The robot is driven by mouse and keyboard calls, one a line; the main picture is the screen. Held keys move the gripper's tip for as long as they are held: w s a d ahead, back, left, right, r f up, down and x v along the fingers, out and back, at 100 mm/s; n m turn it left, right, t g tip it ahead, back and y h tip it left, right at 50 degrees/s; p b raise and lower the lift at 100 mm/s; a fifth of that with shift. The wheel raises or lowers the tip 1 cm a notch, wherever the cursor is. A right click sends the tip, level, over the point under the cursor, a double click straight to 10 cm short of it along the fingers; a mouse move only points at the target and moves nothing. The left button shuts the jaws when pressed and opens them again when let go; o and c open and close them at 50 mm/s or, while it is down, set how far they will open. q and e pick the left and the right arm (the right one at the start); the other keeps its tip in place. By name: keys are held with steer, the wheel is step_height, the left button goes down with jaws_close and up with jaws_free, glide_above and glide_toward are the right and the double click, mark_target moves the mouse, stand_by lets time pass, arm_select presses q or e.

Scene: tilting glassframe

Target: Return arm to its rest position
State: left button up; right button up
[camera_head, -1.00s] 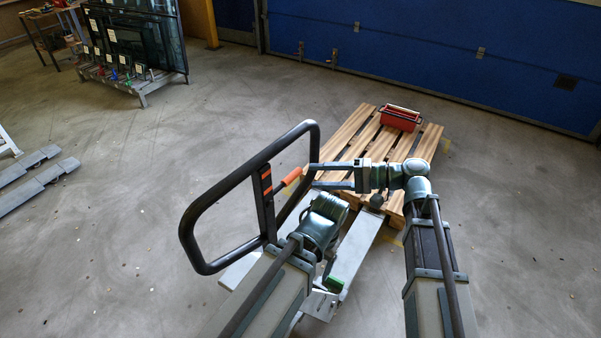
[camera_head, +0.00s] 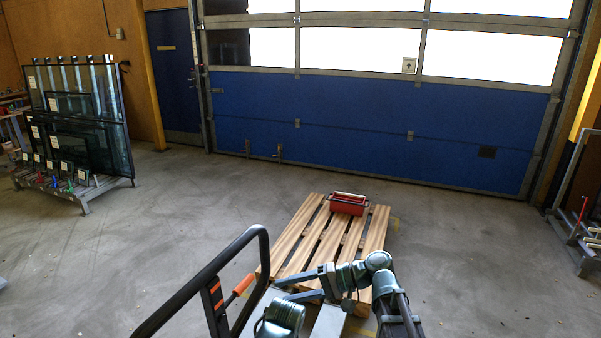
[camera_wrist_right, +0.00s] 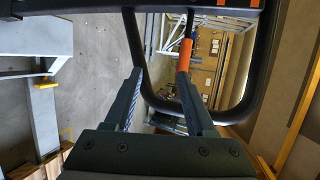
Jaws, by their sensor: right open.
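My right arm (camera_head: 381,272) comes in from the bottom right and bends left over the wooden pallet. Its right gripper (camera_head: 281,290) points left with its two fingers apart. In the right wrist view the right gripper (camera_wrist_right: 160,73) is open and nothing sits between its fingers. An orange grip (camera_wrist_right: 185,55) shows just past one fingertip; I cannot tell whether they touch. In the head view the same orange grip (camera_head: 243,285) is left of the fingertips. Only a teal wrist part (camera_head: 283,316) of my left arm shows at the bottom; its gripper is not visible.
A black tubular loop handle (camera_head: 207,280) stands left of my right gripper. A red crate (camera_head: 348,207) sits on the wooden pallet (camera_head: 310,239). A rack with glass panes (camera_head: 82,146) stands at left. A blue door (camera_head: 340,127) closes the back.

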steer(key=s+d+f+n+h, duration=0.1)
steer(key=s+d+f+h, duration=0.3)
steer(key=d+f+h, duration=0.4)
steer(key=s+d+f+h, duration=0.4)
steer(key=d+f+h, duration=0.3)
steer(key=d, duration=0.4)
steer(key=s+a+n, duration=0.3)
steer(key=s+a, duration=0.2)
steer(key=a, duration=0.4)
steer(key=shift+s+a+n+h, duration=0.3)
steer(key=shift+s+a+n, duration=0.05)
steer(key=shift+n, duration=0.05)
steer(key=shift+f, duration=0.1)
